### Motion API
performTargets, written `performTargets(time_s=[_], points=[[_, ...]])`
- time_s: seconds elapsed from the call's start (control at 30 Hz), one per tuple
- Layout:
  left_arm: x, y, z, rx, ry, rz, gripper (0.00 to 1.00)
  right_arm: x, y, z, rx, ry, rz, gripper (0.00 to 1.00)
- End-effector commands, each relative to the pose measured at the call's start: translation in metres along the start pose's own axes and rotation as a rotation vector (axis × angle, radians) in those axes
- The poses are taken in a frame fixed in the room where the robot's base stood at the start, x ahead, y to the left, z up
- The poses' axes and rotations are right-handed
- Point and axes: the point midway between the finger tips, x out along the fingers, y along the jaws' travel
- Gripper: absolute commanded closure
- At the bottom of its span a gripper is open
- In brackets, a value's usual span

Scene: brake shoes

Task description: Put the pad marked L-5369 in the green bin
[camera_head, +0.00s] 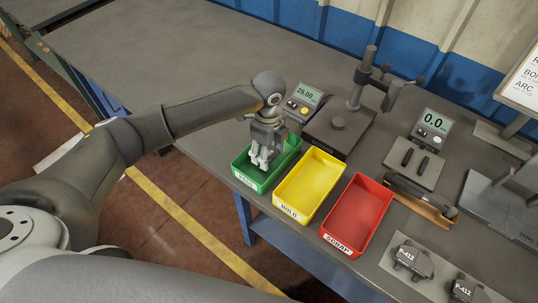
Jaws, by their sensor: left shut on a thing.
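The green bin (241,180) is the leftmost of three bins at the table's front edge. My left gripper (261,161) points down over the green bin, its fingertips seen against the inside of the bin. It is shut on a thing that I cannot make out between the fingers. I cannot tell whether that thing touches the bin floor. I can read no L-5369 mark anywhere. Two dark blocks at the lower right, a left one (412,260) and a right one (463,289), are marked P-412. My right gripper is not in view.
A yellow bin (283,205) and a red SCRAP bin (378,202) stand right of the green one. Behind are a display reading 28.00 (307,95), a dark stand (338,123) with a post, and another display reading 0.0 (434,121). The table's left part is clear.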

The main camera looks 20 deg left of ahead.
Motion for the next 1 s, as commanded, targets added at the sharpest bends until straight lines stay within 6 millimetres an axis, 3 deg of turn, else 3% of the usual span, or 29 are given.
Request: performTargets(time_s=[0.2, 0.53, 0.57, 0.7, 1.0], points=[[0.023, 0.001, -0.003, 0.004, 0.002, 0.001, 0.72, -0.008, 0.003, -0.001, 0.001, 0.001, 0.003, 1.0], [0.026, 0.001, -0.003, 0.003, 0.002, 0.001, 0.72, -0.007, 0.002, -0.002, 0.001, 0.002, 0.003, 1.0], [0.027, 0.001, -0.003, 0.003, 0.002, 0.002, 0.42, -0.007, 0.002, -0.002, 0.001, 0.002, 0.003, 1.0], [0.027, 0.001, -0.003, 0.003, 0.002, 0.002, 0.24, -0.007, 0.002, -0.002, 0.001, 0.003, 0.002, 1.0], [0.026, 0.001, -0.003, 0.003, 0.002, 0.001, 0.22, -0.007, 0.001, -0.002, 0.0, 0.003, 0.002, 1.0]])
